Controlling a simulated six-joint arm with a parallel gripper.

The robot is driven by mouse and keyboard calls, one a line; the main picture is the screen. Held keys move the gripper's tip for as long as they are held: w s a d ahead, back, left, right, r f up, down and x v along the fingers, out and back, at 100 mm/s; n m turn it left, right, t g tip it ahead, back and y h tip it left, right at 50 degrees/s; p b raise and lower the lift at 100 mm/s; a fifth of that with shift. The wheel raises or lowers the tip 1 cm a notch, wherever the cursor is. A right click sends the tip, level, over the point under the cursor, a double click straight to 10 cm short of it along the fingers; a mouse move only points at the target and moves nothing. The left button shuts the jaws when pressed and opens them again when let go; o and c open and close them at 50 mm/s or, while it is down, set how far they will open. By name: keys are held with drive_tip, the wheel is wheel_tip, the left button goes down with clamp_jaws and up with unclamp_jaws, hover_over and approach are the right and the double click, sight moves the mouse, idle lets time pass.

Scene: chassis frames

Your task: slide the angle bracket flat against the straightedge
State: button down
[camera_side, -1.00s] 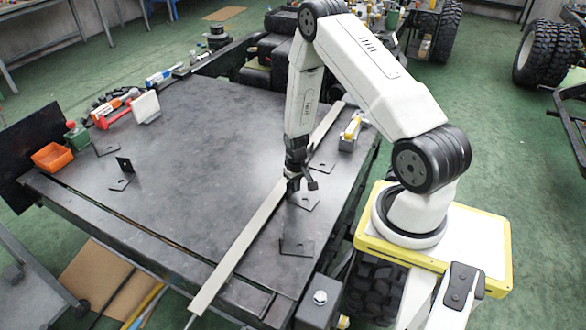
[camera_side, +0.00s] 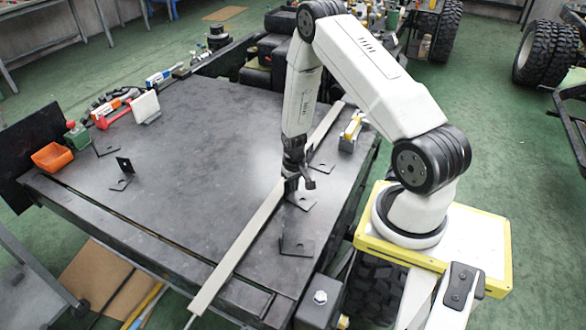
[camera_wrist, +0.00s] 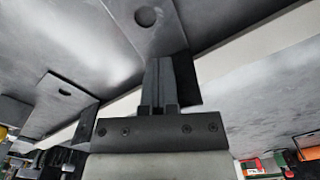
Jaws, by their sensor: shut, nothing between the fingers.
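The angle bracket (camera_side: 303,202) stands on the dark table beside the straightedge (camera_side: 237,245), a long pale bar lying diagonally. Its flat plate with a round hole shows in the wrist view (camera_wrist: 165,38). Its dark upright flange (camera_wrist: 188,82) is just right of my fingers there, with the straightedge (camera_wrist: 250,52) beyond it. My gripper (camera_side: 294,187) is shut and empty, low over the plate on the flange's plate side. It also shows in the wrist view (camera_wrist: 161,62). Fingers hide part of the flange; I cannot tell whether it touches the bar along its length.
Similar brackets stand nearer (camera_side: 297,246) and farther (camera_side: 322,167) along the same side of the bar. Others lie at the table's left (camera_side: 121,182). An orange bin (camera_side: 52,156) and tools line the left edge. The table's middle is clear.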

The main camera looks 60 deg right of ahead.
sight(295, 196)
drive_tip(key=shift+w, duration=0.25)
idle(0.4)
drive_tip(key=shift+r, duration=0.15)
wheel_tip(295, 196, up, 7)
drive_tip(key=s, duration=0.1)
idle(1.4)
idle(0.4)
drive_tip(key=s+a+r+n+t, duration=0.2)
drive_tip(key=s+a+r+n, duration=0.2)
drive_tip(key=a+r, duration=1.4)
drive_tip(key=a+n, duration=0.2)
drive_tip(key=a, duration=0.1)
drive_tip(key=shift+r+t, duration=0.2)
drive_tip(key=shift+t, duration=0.1)
